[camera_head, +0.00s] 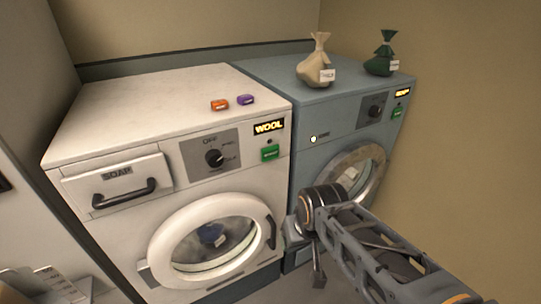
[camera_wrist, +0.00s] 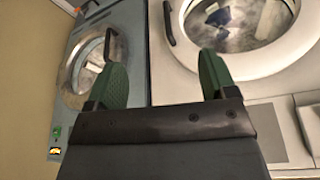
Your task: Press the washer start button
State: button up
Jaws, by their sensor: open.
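The white washer (camera_head: 110,110) stands on the left in the head view, with a "SOAP" drawer (camera_head: 118,181), a dial (camera_head: 214,157) and a lit "WOOL" display (camera_head: 268,127). Its green start button (camera_head: 270,153) is just below the display and unobstructed. My gripper (camera_head: 305,248) is open and empty, below and to the right of that button, near the right side of the washer's round door (camera_head: 212,236). In the wrist view my gripper (camera_wrist: 163,72) shows two spread green fingers, with the washer door (camera_wrist: 245,28) beyond on the right. The washer's button is not visible there.
A blue-grey machine (camera_head: 310,160) stands right of the washer, with its own green button (camera_head: 398,111). My arm crosses in front of it. Orange (camera_head: 219,104) and purple (camera_head: 246,99) boxes lie on the washer. Beige (camera_head: 315,68) and green (camera_head: 381,58) sacks stand on the other machine.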

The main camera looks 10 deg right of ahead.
jog(key=shift+c, duration=0.3)
grip_shut()
dwell(0.6)
dwell(1.0)
